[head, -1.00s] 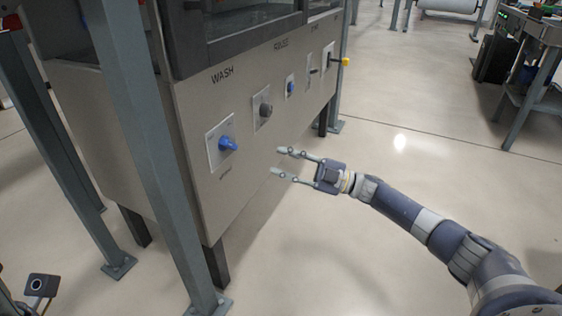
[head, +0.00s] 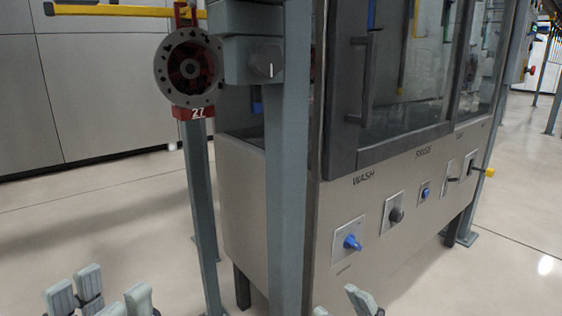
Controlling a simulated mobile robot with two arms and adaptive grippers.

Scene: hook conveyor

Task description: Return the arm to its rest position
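My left gripper (head: 104,298) shows only by its grey fingertips at the bottom left edge. A gap shows between its fingers, with nothing in it. My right gripper (head: 341,307) shows only by its fingertips at the bottom edge, below the wash panel. They stand apart with nothing visible between them. Both arms and gripper bodies are out of view, so I cannot see how the arms are posed.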

